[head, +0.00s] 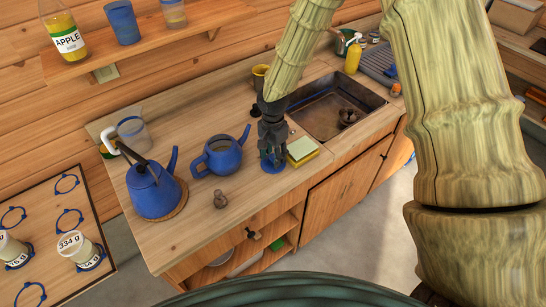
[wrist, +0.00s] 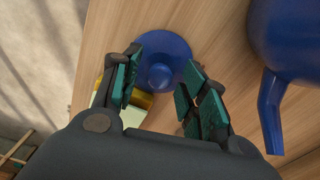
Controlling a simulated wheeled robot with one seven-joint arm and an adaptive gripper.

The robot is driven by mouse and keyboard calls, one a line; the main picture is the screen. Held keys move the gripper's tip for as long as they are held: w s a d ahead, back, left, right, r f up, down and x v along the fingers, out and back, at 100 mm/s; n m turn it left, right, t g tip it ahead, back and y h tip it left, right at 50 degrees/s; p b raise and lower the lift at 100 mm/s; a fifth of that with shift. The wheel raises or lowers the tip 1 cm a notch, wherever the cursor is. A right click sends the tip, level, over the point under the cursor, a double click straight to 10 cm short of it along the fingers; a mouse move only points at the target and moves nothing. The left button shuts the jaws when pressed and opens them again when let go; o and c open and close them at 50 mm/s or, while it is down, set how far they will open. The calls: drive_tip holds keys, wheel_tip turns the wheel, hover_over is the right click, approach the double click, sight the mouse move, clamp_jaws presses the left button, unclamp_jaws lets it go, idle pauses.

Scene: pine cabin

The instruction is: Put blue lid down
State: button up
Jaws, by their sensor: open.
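The blue lid (head: 272,164) lies on the wooden counter, to the right of the blue teapot (head: 222,156) and beside a sponge. In the wrist view the lid (wrist: 176,52) is a round disc with a knob in its middle. My gripper (head: 270,150) is right above the lid in the head view. In the wrist view my gripper (wrist: 157,90) is open, with its two green-padded fingers apart on either side of the knob and no visible contact with it. The teapot has no lid on it; its blue body (wrist: 290,40) also shows in the wrist view.
A yellow sponge (head: 304,153) sits by the lid's right side, near the sink (head: 338,105). A blue kettle (head: 152,190) stands at the left on a round wooden mat. Bare counter lies in front of the teapot.

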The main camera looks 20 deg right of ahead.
sight(273, 156)
wheel_tip(273, 156, up, 11)
drive_tip(key=b, duration=0.3)
idle(0.4)
idle(0.4)
